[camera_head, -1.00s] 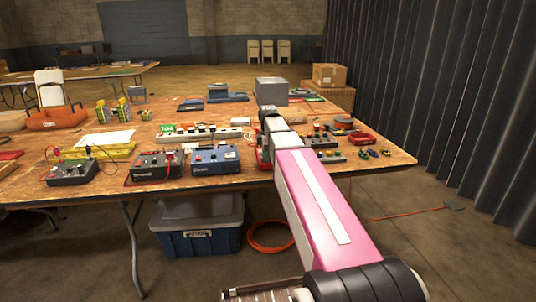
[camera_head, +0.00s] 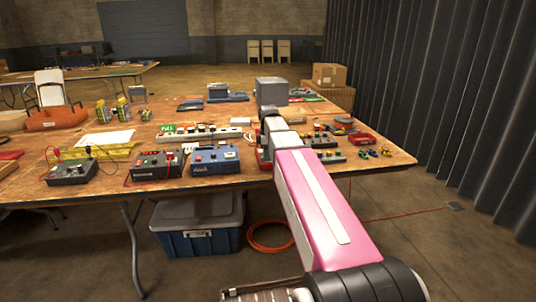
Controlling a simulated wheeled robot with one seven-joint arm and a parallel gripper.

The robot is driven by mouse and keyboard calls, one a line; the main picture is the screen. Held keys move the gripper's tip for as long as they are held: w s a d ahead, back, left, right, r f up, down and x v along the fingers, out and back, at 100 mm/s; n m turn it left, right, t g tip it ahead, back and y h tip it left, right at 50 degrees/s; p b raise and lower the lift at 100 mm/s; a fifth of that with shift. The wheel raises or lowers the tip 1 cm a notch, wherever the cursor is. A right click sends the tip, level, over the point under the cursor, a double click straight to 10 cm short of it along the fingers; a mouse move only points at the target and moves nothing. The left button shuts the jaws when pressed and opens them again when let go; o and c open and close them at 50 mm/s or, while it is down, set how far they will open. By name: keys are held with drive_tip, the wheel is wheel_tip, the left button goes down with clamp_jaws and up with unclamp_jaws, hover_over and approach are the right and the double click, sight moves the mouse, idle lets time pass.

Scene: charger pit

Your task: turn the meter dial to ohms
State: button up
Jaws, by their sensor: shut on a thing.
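My arm reaches from the lower right over the table's front edge, and its wrist (camera_head: 268,116) hangs over the table. My gripper is hidden behind the arm, so its jaws and anything in them do not show. A red-edged device (camera_head: 263,160) lies just left of the arm at the front edge, mostly covered by it; I cannot tell whether it is the meter. No dial or ohms mark can be read at this size.
A dark box with leads (camera_head: 71,172), another dark box (camera_head: 157,165) and a blue box (camera_head: 215,159) line the table front at left. A power strip (camera_head: 205,133) lies behind them. Boards with knobs (camera_head: 328,156) crowd the arm's right. A blue tub (camera_head: 197,224) stands below.

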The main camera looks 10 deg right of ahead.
drive_tip(key=m, duration=0.5)
drive_tip(key=shift+m, duration=0.3)
drive_tip(key=m, duration=1)
drive_tip(key=shift+m, duration=0.4)
drive_tip(key=m, duration=0.4)
drive_tip(key=shift+m, duration=0.4)
drive_tip(key=o, duration=0.9)
